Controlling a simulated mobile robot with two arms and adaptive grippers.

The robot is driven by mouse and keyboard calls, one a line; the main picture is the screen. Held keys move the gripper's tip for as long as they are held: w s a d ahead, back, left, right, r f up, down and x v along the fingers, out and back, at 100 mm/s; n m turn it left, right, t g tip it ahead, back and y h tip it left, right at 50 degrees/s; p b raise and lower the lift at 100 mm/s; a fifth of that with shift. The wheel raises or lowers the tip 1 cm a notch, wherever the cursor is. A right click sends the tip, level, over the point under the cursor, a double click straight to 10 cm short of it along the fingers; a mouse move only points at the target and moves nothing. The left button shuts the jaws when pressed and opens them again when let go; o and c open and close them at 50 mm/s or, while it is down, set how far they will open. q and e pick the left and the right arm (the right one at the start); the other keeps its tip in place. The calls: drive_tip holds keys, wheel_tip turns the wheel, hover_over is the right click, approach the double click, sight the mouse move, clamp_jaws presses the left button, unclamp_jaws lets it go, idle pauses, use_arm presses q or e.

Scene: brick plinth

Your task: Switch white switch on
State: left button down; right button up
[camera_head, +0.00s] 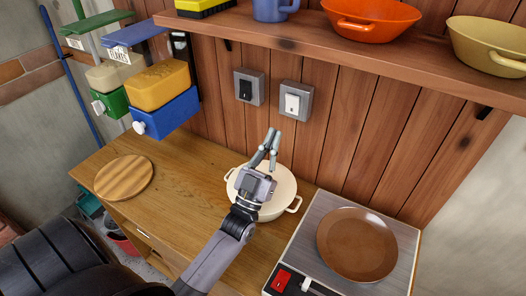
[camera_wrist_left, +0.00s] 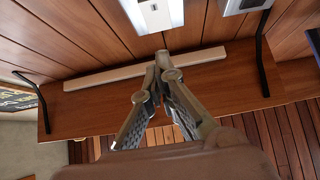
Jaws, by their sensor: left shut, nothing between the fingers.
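The white switch (camera_head: 292,103) sits on a grey wall plate on the wooden plank wall, below the shelf. In the left wrist view the white switch (camera_wrist_left: 152,15) is at the top edge and partly cut off. My left gripper (camera_head: 275,136) is shut and empty. It points up toward the wall, just below and slightly left of the white switch in the head view. Contact is not visible. My right gripper is not in view.
A black switch (camera_head: 245,88) is left of the white one. A shelf (camera_head: 330,42) with bowls runs above. A cream pot (camera_head: 280,198) stands under my gripper, and a hob (camera_head: 312,222) with a brown pan (camera_head: 356,245) is at right. A round board (camera_head: 124,177) lies at left.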

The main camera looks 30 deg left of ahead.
use_arm(q)
drive_tip(key=s, duration=0.5)
drive_tip(key=shift+s+d, duration=0.2)
drive_tip(key=shift+s, duration=0.15)
